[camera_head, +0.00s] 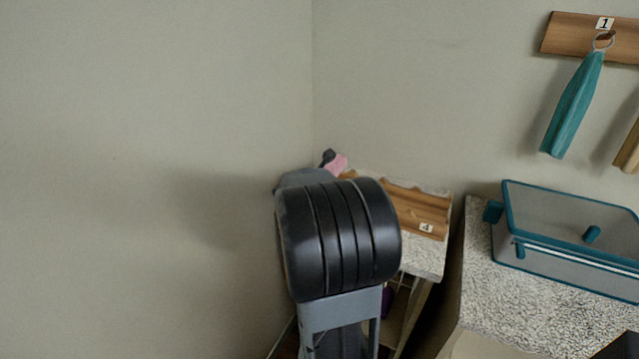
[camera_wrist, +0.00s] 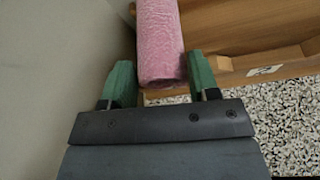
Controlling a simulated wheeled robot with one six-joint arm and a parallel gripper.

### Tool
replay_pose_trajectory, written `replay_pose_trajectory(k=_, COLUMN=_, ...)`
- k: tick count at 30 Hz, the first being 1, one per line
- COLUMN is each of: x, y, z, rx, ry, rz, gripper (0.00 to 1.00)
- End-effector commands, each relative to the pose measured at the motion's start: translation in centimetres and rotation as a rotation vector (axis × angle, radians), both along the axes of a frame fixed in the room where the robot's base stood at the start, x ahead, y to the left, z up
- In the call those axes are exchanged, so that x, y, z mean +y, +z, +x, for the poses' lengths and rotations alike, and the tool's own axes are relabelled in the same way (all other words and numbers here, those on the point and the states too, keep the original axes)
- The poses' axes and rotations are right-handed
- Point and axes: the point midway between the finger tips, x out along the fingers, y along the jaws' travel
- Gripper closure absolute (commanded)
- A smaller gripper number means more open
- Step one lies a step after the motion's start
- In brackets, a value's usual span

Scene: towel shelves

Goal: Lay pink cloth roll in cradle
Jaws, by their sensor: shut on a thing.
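The pink cloth roll (camera_wrist: 160,45) is between the two green fingers of my gripper (camera_wrist: 160,84) in the wrist view. My gripper is shut on it near its lower end. In the head view a small part of the pink roll (camera_head: 338,162) shows behind my arm, beside a dark fingertip. The wooden cradle (camera_wrist: 230,66) is to the right of and under the roll in the wrist view. It also shows in the head view (camera_head: 418,203), with a "4" label on its front. Whether the roll touches the cradle cannot be told.
The cradle stands on a speckled top (camera_head: 426,258) in the wall corner. A grey bin with teal edges (camera_head: 570,262) stands on a speckled counter (camera_head: 492,305) at right. A teal towel (camera_head: 573,108) hangs from a wooden rail (camera_head: 570,36). The left wall is close to my gripper.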

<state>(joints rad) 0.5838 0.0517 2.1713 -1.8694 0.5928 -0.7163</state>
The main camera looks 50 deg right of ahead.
Motion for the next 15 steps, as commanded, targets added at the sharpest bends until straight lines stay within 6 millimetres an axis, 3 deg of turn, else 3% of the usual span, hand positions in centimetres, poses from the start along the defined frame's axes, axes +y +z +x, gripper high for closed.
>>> replay_pose_trajectory(k=10, x=0.00, y=-0.65, z=-0.01, rx=0.000, ry=0.000, rz=0.000, gripper=0.69)
replay_pose_trajectory(k=11, x=0.01, y=-0.68, z=-0.01, rx=0.000, ry=0.000, rz=0.001, gripper=0.44)
replay_pose_trajectory(k=15, x=0.01, y=-0.75, z=-0.04, rx=0.001, ry=0.000, rz=0.002, gripper=0.34)
